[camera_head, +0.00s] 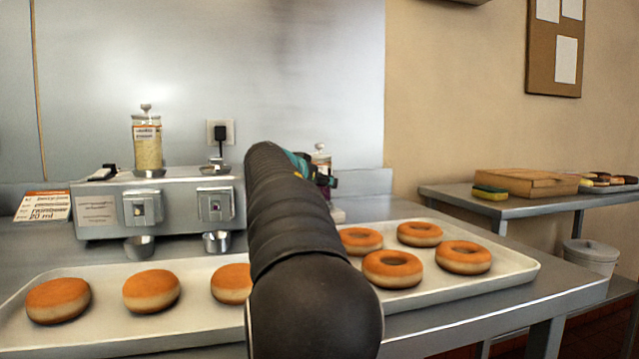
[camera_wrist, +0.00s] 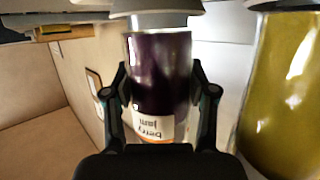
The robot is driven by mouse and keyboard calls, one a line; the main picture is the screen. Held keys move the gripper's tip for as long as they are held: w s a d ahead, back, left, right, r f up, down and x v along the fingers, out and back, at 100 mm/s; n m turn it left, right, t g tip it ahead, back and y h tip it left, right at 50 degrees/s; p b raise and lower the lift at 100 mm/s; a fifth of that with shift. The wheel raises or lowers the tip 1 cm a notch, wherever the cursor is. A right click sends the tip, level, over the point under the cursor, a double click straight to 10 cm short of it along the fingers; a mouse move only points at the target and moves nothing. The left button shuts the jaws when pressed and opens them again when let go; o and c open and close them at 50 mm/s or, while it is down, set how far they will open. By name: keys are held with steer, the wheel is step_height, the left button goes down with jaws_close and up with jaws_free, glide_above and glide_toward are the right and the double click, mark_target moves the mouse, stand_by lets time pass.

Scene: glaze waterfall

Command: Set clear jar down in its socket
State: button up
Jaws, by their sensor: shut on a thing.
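My gripper (camera_wrist: 158,70) is shut on a clear glass jar (camera_wrist: 160,88) with dark purple contents, one finger on each side. Its label reads "berry jam" and looks upside down in the wrist view. A grey flared piece (camera_wrist: 155,20) meets the jar at the top of that view; I cannot tell whether it is the socket. In the head view, only the jar's top (camera_head: 321,158) shows beside my arm, which hides most of the jar and gripper. The metal dispenser (camera_head: 95,212) has a jar of pale granules (camera_head: 147,150) upright at its left and an empty-looking dish (camera_head: 215,169) right of it.
An olive-yellow jar (camera_wrist: 285,90) stands close beside the held jar in the wrist view. A tray (camera_head: 515,271) of several doughnuts lies in front of the dispenser. A small sign (camera_head: 43,206) stands at left. A side table (camera_head: 460,194) is at right.

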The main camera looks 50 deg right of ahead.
steer(key=shift+f+b, duration=0.25)
steer(key=shift+b, duration=0.1)
stand_by(0.3)
steer(key=o, duration=1.6)
